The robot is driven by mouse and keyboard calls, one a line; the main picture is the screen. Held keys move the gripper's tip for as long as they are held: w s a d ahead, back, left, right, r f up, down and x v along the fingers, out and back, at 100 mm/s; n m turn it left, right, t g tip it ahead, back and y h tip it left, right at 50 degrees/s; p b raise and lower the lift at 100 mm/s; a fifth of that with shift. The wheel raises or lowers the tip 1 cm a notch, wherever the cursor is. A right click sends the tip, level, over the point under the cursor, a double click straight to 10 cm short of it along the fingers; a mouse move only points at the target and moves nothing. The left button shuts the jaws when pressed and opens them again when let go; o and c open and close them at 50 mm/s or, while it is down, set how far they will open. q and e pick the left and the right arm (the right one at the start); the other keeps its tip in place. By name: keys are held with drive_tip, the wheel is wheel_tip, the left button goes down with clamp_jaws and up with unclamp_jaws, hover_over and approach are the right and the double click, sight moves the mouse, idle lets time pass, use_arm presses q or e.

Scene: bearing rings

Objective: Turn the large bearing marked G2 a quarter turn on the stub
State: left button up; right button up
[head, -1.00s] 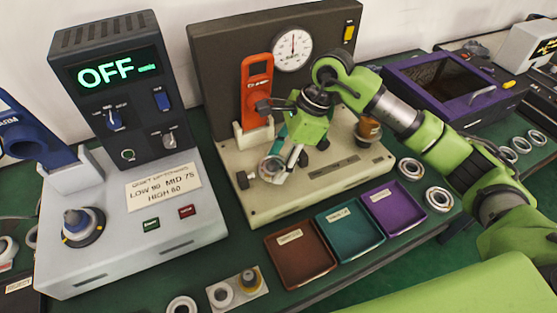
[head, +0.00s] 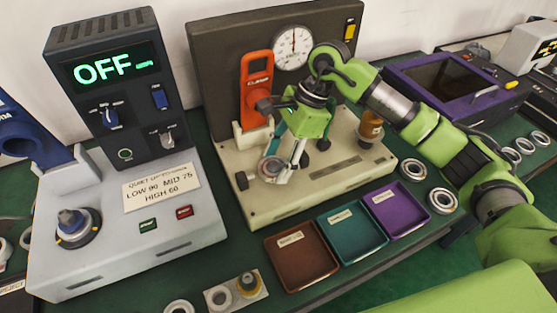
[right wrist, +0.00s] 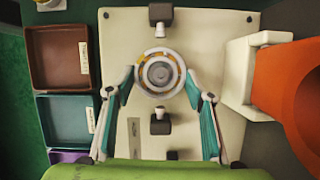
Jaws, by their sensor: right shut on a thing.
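The large bearing (right wrist: 159,74) sits on the stub of the cream test stand, a ring with amber balls and a grey centre in the right wrist view. It also shows in the head view (head: 271,168), partly behind a finger. I cannot read a G2 mark on it. My right gripper (right wrist: 159,80) is shut on the bearing, one fingertip at each side of its rim. In the head view the right gripper (head: 283,172) reaches down to the stub from the upper right. My left gripper is not in view.
Black posts (right wrist: 160,127) stand close to the bearing. Brown (head: 300,256), teal (head: 351,233) and purple (head: 395,209) trays lie in front. A grey machine reading OFF (head: 115,70) stands left.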

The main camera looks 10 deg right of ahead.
drive_tip(key=shift+f, duration=0.15)
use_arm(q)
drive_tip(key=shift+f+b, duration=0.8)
use_arm(e)
drive_tip(key=shift+w+f+n+g, duration=0.1)
drive_tip(key=shift+n+g, duration=0.2)
drive_tip(key=shift+n, duration=0.7)
